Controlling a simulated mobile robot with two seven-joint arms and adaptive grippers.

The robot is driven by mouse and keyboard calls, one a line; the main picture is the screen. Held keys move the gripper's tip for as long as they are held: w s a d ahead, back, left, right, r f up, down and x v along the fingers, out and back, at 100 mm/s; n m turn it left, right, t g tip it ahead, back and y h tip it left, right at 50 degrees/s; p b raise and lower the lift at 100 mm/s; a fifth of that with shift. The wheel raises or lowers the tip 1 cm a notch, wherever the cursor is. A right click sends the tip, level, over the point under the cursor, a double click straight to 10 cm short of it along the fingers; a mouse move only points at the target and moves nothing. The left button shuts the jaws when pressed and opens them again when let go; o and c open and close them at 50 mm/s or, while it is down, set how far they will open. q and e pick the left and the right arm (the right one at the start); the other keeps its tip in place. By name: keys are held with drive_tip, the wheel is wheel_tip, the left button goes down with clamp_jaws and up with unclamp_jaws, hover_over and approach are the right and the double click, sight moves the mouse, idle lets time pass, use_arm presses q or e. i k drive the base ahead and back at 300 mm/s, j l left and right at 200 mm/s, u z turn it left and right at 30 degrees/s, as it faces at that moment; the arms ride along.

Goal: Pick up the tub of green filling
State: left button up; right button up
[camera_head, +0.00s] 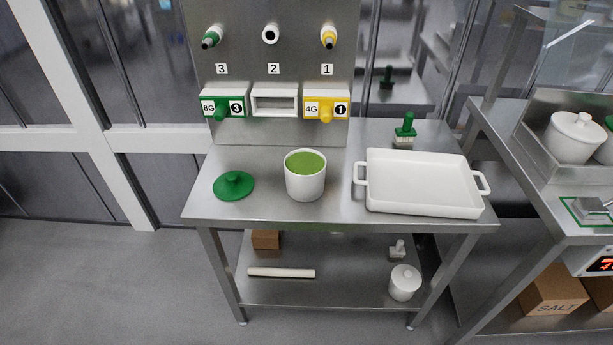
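The tub of green filling (305,184) is a white round tub, open at the top, with smooth green filling showing inside. It stands upright near the front middle of the steel table (262,208). Neither of my grippers shows in the head view.
A white rectangular tray (420,209) with handles stands close to the tub's right. A green-handled brush (404,132) is behind the tray. A panel (250,60) with nozzles and coloured holders rises behind. A lower shelf (340,291) holds a rolling pin (281,272) and a white pot (404,283).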

sight(305, 169)
drive_tip(key=i+l+u, duration=0.5)
drive_tip(key=l, duration=0.3)
drive_tip(key=i+l+u, duration=0.25)
drive_tip(key=l, duration=0.25)
drive_tip(key=i, duration=0.1)
